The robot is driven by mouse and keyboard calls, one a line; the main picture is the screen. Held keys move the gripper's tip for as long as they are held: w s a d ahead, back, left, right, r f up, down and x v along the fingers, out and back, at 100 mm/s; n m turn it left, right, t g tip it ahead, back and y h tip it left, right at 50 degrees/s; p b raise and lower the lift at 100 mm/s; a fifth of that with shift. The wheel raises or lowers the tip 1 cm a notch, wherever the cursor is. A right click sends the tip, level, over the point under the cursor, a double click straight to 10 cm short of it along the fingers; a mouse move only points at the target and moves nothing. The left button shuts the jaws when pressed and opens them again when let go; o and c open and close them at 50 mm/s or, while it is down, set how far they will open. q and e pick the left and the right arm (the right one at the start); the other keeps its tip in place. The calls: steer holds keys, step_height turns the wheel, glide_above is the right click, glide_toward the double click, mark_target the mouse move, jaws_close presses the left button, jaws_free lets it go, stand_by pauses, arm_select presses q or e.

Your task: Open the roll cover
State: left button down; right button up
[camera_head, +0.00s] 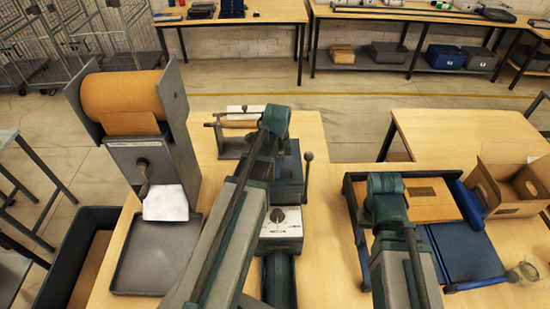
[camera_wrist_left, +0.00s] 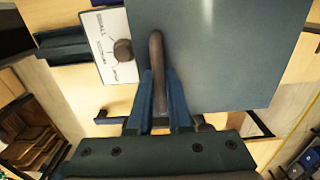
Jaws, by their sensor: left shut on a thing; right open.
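The roll cover (camera_wrist_left: 225,60) looks like a flat blue-grey panel beside a white dial plate in the left wrist view. A dark brown bar handle (camera_wrist_left: 156,50) stands on the panel. My left gripper (camera_wrist_left: 159,85) is shut on the handle, one blue finger on each side. In the head view the machine's blue body (camera_head: 290,180) shows just right of my left arm, which hides the handle and the left fingers. My right arm reaches over the right part of the table; its fingers do not show.
The white dial plate (camera_head: 282,226) has a dark knob. A lever (camera_head: 306,178) stands at the machine's right. A dispenser with an orange roll (camera_head: 122,95) and a grey tray (camera_head: 150,262) are on the left. A cardboard box (camera_head: 508,188) is at right.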

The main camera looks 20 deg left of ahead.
arm_select(q)
steer(key=w+r+p, duration=0.1)
steer(key=a+r+p, duration=0.1)
steer(key=r+p, duration=0.1)
steer(key=w+r+p, duration=0.1)
steer(key=shift+w+a+r+p, duration=0.15)
steer(key=shift+w+r+p, duration=0.15)
steer(key=shift+w+r, duration=0.1)
steer(key=shift+w, duration=0.1)
steer(key=shift+a+r, duration=0.1)
steer(key=shift+w+a+r+p, duration=0.15)
steer(key=shift+w+r+p, duration=0.3)
steer(key=shift+p, duration=0.1)
steer(key=w+r+p, duration=0.1)
steer(key=w+a+r+p, duration=0.1)
steer(key=w+p, duration=0.1)
steer(key=shift+a+r, duration=0.3)
steer(key=shift+r, duration=0.1)
